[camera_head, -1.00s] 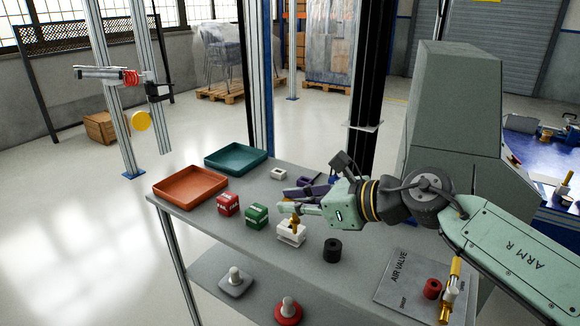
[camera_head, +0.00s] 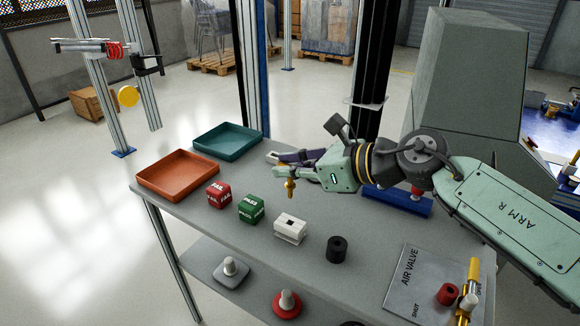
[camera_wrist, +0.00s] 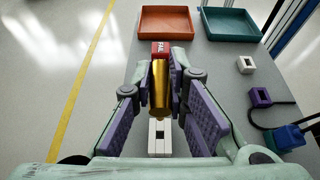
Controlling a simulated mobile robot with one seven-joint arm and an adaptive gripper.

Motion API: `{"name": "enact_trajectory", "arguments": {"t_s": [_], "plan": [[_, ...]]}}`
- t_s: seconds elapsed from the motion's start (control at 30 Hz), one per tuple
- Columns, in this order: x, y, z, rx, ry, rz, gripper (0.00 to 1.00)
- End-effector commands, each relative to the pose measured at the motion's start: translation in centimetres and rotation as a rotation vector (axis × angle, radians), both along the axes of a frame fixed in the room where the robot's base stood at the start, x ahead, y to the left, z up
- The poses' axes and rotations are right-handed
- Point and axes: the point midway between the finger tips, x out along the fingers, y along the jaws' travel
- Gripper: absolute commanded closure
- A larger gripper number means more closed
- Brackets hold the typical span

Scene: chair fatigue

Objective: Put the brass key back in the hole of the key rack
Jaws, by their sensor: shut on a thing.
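My gripper (camera_head: 292,172) is shut on the brass key (camera_head: 290,187), which hangs upright below the fingertips, above the table. In the wrist view the gold key (camera_wrist: 159,88) sits between the purple finger pads. A white block with a dark square hole (camera_head: 290,230), which looks like the key rack, stands on the table below and nearer the front.
Red (camera_head: 215,194) and green (camera_head: 251,209) cubes stand left of the white block, a black cylinder (camera_head: 336,250) right of it. Orange (camera_head: 178,190) and teal (camera_head: 228,154) trays lie behind. A smaller white holed block (camera_wrist: 245,64) and a purple one (camera_wrist: 260,97) show in the wrist view.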

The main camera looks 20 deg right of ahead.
Motion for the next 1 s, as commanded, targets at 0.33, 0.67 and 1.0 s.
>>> {"name": "enact_trajectory", "arguments": {"t_s": [0.33,0.67,1.0], "plan": [[0.0,0.0,-2.1,0.001,0.002,-0.009,1.0],[0.0,0.0,-5.2,0.001,0.002,-0.009,1.0],[0.0,0.0,-5.8,0.001,0.002,-0.01,1.0]]}}
